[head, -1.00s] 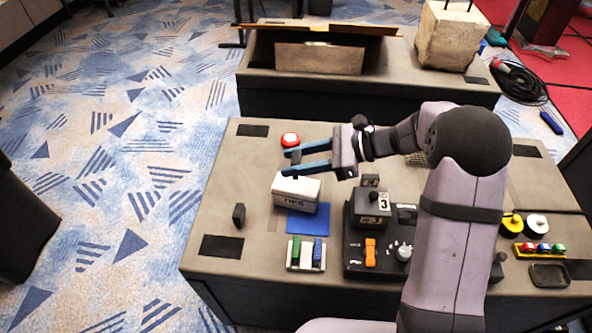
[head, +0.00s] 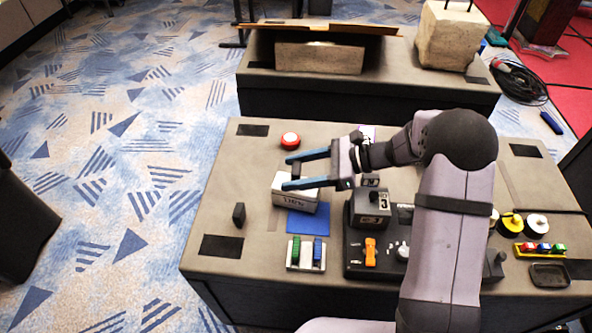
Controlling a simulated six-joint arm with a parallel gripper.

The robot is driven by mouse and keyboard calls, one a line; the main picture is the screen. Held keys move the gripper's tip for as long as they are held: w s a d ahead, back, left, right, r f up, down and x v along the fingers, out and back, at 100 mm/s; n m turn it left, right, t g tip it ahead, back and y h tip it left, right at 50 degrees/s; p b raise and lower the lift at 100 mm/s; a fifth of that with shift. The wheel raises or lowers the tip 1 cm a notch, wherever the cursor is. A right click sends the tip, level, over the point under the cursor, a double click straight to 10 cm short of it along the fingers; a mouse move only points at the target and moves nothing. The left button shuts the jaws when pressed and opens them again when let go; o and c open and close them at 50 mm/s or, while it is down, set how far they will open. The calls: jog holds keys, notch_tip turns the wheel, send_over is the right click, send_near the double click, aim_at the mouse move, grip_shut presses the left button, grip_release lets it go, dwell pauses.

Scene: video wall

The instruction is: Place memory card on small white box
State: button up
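No memory card can be named with certainty. A small dark upright piece (head: 239,214) stands left of the box, and a flat blue square (head: 308,222) lies just in front of the box.
A white rack with green and blue pieces (head: 306,266) is in front. A black control unit (head: 372,222) with an orange switch stands to the right. The table's left side is mostly clear.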

jog(key=shift+r, duration=0.15)
jog(key=shift+d, duration=0.15)
jog(key=b+v, duration=0.1)
jog(key=v, duration=1.1)
jog(key=shift+s, duration=0.1)
jog(key=s+d+r+n+h+p, duration=0.1)
jog(key=s+d+n+h+p, duration=0.2)
jog(key=s+n, duration=0.3)
jog(key=s+d+r+n+h+p, duration=0.1)
jog(key=s+d+n+h+p, duration=0.2)
jog(key=s+n+h+p, duration=0.2)
jog(key=s+d+r+n+h+p, duration=0.1)
jog(key=s+d+n+h+p, duration=0.2)
jog(key=s+n+h+p, duration=0.2)
jog(key=s+n, duration=0.2)
jog(key=s, duration=0.2)
jog(key=shift+s+r, duration=0.25)
jog(key=shift+s, duration=0.15)
